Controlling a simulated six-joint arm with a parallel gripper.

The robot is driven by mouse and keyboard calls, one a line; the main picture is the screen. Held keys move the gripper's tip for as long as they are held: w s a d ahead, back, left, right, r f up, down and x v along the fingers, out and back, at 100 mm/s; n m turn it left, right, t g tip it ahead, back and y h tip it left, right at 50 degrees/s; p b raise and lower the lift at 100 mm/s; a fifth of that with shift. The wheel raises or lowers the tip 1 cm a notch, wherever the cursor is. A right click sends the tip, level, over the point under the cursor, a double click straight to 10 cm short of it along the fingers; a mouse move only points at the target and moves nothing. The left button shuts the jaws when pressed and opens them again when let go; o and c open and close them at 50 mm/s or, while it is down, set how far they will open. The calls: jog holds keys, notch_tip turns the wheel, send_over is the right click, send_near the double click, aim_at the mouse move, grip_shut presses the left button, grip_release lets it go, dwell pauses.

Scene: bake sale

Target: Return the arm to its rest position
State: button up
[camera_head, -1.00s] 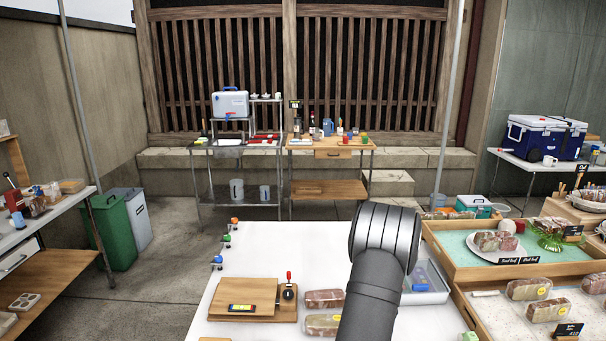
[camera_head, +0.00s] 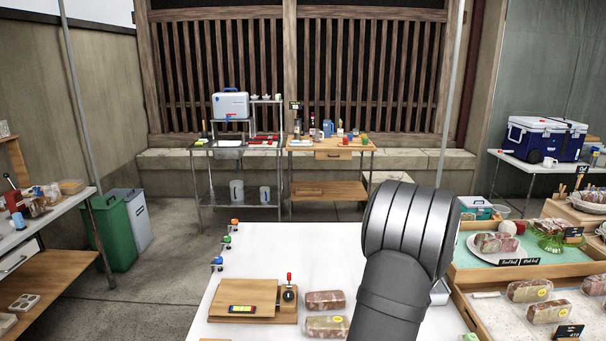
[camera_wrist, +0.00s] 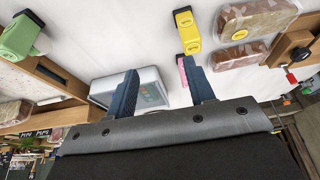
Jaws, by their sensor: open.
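My gripper (camera_wrist: 165,95) shows in the wrist view with its two dark fingers apart and nothing between them. Beyond the fingers lies the white table (camera_head: 290,255) with a grey tray (camera_wrist: 150,88), partly hidden by the left finger. In the head view my arm stands over the right part of the white table and hides some of it; the gripper itself does not show there.
Two wrapped loaves (camera_head: 326,326) lie left of my arm, by a wooden board (camera_head: 243,297) with a level on it. Wooden display trays (camera_head: 462,277) of baked goods stand at the right. Small clamps (camera_head: 217,263) line the table's left edge. The table's far middle is clear.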

jog(key=w+a+f, duration=0.1)
jog(key=w+a, duration=1)
jog(key=a, duration=0.5)
jog(key=shift+f, duration=0.15)
jog(key=shift+w, duration=0.1)
jog(key=o, duration=1)
jog(key=shift+n, duration=0.3)
jog(key=shift+o, duration=0.6)
jog(key=shift+w, duration=0.25)
jog(key=w+a+r+n+g, duration=0.2)
jog(key=w+r+n, duration=0.15)
jog(key=n, duration=0.55)
jog(key=w+a+r+n+g, duration=0.1)
jog(key=w+r+n+g, duration=0.1)
jog(key=w+n, duration=0.45)
jog(key=shift+n, duration=0.85)
jog(key=f, duration=0.3)
jog(key=s+f, duration=0.1)
jog(key=f, duration=0.5)
jog(key=shift+s+a+f, duration=0.1)
jog(key=shift+s+f, duration=0.05)
jog(key=shift+f, duration=0.2)
